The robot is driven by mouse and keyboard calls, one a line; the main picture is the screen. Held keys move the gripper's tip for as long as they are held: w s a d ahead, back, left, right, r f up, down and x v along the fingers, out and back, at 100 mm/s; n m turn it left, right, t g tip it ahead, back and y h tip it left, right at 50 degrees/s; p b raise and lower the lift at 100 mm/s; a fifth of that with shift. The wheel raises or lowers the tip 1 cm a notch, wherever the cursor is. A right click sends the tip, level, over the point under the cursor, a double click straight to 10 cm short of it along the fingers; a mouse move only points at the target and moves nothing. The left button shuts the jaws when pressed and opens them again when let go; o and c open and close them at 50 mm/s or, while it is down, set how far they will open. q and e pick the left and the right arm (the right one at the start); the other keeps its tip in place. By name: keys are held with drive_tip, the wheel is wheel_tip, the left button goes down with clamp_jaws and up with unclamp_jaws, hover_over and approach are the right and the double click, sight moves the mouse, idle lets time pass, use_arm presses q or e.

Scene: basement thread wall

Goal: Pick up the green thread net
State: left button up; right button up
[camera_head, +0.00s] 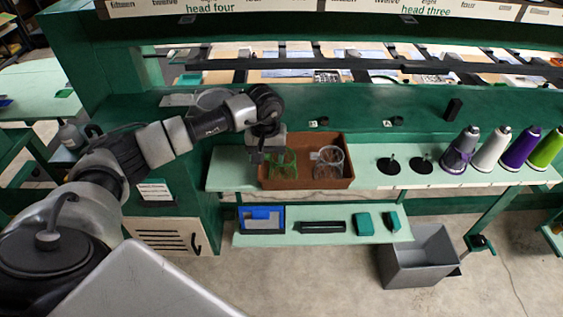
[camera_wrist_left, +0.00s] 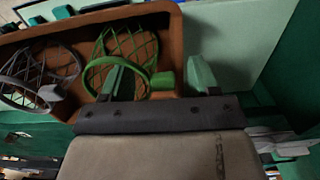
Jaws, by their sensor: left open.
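The green thread net (camera_head: 283,165) lies in the left half of a brown tray (camera_head: 305,185) on the pale green shelf. In the left wrist view, the net shows as a green ring with open mesh and a small solid tab (camera_wrist_left: 162,81). My left gripper (camera_head: 266,156) is over the tray's left end, open and empty. In the left wrist view, its two fingers (camera_wrist_left: 160,78) appear on either side of the tab, one over the ring opening and one near the tray's rim. I cannot tell whether they touch the net. My right gripper is in neither view.
A pale grey net (camera_head: 328,160) lies in the tray's right half, also in the left wrist view (camera_wrist_left: 36,72). Right of the tray are two black spindles (camera_head: 390,165) and several thread cones (camera_head: 492,150). A lower shelf (camera_head: 270,239) holds small items; a grey bin (camera_head: 418,262) stands below.

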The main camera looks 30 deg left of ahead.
use_arm(q)
drive_tip(key=shift+c, duration=0.3)
drive_tip(key=c, duration=0.9)
drive_tip(key=shift+r+b, duration=0.3)
drive_tip(key=shift+r, duration=0.25)
wheel_tip(320, 180, up, 8)
drive_tip(key=shift+f+b, duration=0.15)
drive_tip(key=shift+b, duration=1)
drive_tip(key=shift+r, duration=0.65)
